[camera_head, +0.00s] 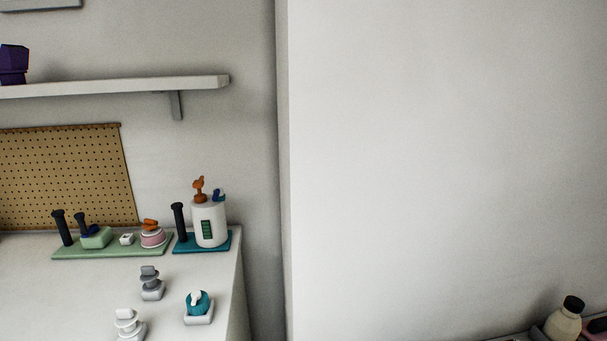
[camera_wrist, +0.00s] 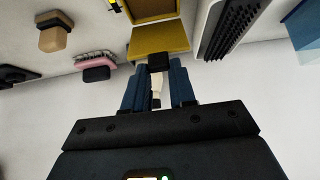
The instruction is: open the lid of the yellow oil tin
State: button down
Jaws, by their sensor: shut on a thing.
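The yellow oil tin (camera_wrist: 160,40) is at the top middle of the wrist view, partly cut off by the frame's top edge. A flat yellow panel faces my gripper, and a brown area edged in yellow lies beyond it. A dark tab (camera_wrist: 160,62) sits at the panel's near edge. I cannot tell how far the lid is raised. Neither tin nor gripper shows in the head view.
A pink brush (camera_wrist: 95,62) and a tan-and-black object (camera_wrist: 53,35) are at left. The head view shows a side counter (camera_head: 60,290) with several small items and a bare wall.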

jog(key=shift+w+r, duration=0.25)
jog(key=shift+w, duration=0.7)
jog(key=shift+w+a, duration=0.1)
jog(key=shift+w, duration=0.05)
jog(key=shift+w+a, duration=0.1)
jog(key=shift+w, duration=1.1)
jog(key=shift+b, duration=0.3)
jog(key=shift+w+f, duration=0.15)
jog(key=shift+w, duration=0.05)
jog(key=c, duration=0.8)
grip_release()
jog(key=shift+c, duration=0.2)
